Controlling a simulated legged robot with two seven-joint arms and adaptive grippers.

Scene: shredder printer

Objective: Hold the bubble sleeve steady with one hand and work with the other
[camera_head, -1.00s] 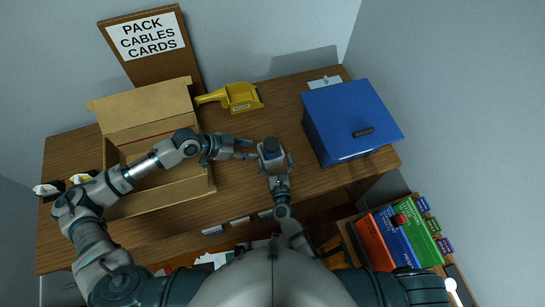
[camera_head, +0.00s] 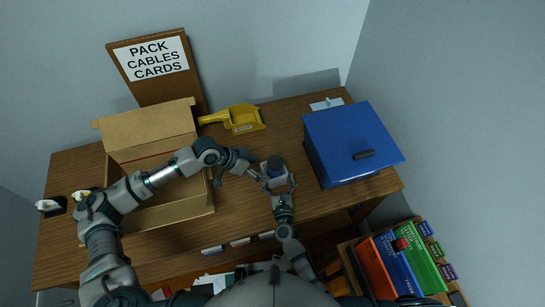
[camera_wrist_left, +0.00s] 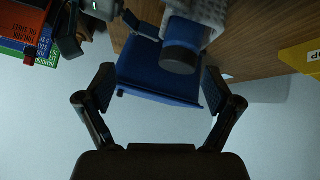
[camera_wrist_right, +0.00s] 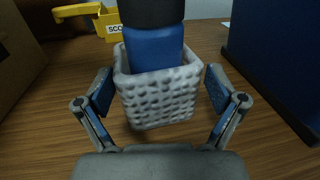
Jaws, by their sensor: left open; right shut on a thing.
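The bubble sleeve (camera_wrist_right: 156,98) is a whitish, dimpled, open-topped pouch, upright at the middle of the desk. A blue cylinder (camera_wrist_right: 153,48) with a dark end stands partly inside it and sticks out of the top. My right gripper (camera_wrist_right: 160,88) is shut on the sleeve, a finger at each side. In the head view the sleeve (camera_head: 273,183) is small and partly covered by the right gripper. My left gripper (camera_head: 250,168) is open just left of the sleeve. In the left wrist view the cylinder (camera_wrist_left: 182,45) lies beyond the open fingers, and nothing is between them.
An open cardboard box (camera_head: 150,131) stands at the left, under my left arm. A yellow scoop (camera_head: 242,117) lies behind the sleeve. A blue box (camera_head: 345,140) with a dark handle stands close to the right. Binders (camera_head: 405,258) stand lower right. Bare desk lies around the sleeve.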

